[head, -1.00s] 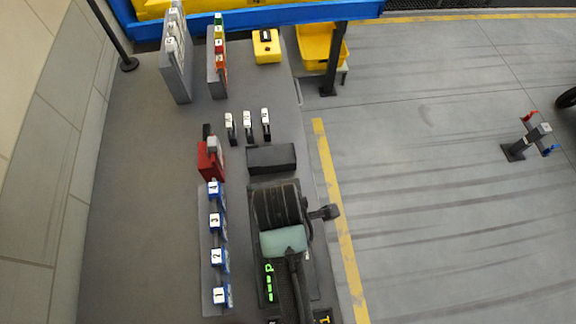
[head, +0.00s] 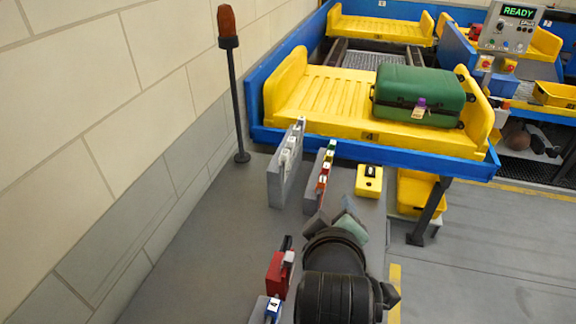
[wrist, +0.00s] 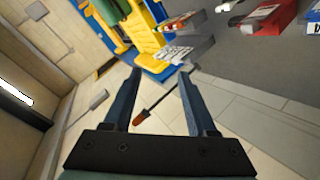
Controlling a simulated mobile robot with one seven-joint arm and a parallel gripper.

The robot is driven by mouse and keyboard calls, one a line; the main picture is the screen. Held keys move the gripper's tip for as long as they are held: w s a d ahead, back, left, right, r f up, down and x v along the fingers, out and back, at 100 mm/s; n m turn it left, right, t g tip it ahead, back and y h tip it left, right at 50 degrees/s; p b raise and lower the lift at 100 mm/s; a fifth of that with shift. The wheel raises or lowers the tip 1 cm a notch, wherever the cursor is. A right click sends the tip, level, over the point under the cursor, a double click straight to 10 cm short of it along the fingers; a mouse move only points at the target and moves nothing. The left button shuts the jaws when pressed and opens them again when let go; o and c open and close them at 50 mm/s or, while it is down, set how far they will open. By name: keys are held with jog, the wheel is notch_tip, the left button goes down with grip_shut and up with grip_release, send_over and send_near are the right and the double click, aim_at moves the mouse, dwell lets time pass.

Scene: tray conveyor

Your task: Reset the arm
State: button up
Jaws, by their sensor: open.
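My gripper (wrist: 160,76) is open and empty in the wrist view, its two dark blue-grey fingers apart with the floor and wall seen between them. In the head view my dark arm comes up from the bottom, and my gripper (head: 333,212) is partly hidden behind its own wrist. It shows in front of the grey panel with coloured tags (head: 318,182) and near the small yellow box (head: 369,181). I cannot tell from the pictures whether it touches anything.
A yellow tray (head: 325,85) holding a green suitcase (head: 415,87) sits on the blue-framed conveyor (head: 400,153) ahead. A red box (head: 277,273) stands left of my arm. A beacon pole (head: 235,100) stands by the wall. A panel (head: 513,25) reads READY. Floor at left is clear.

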notch_tip(320, 180, up, 14)
jog(key=w+a+m+t, duration=0.1)
jog(key=a+m+t, duration=0.15)
jog(key=t, duration=0.25)
jog(key=s+a+r+m+t, duration=0.1)
jog(key=s+r+m+t, duration=0.1)
jog(key=r, duration=0.6)
jog(key=s+a+r+m+t+y+b, duration=0.1)
jog(key=s+a+r+t, duration=0.1)
jog(key=s+r+t, duration=0.3)
jog(key=s+a+r+m+t+y+b, duration=0.1)
jog(key=s+r, duration=0.4)
jog(key=r, duration=0.6)
jog(key=shift+a+r+m+t, duration=0.15)
jog(key=shift+a+m+t, duration=0.3)
jog(key=shift+m+t, duration=0.6)
jog(key=shift+s, duration=0.1)
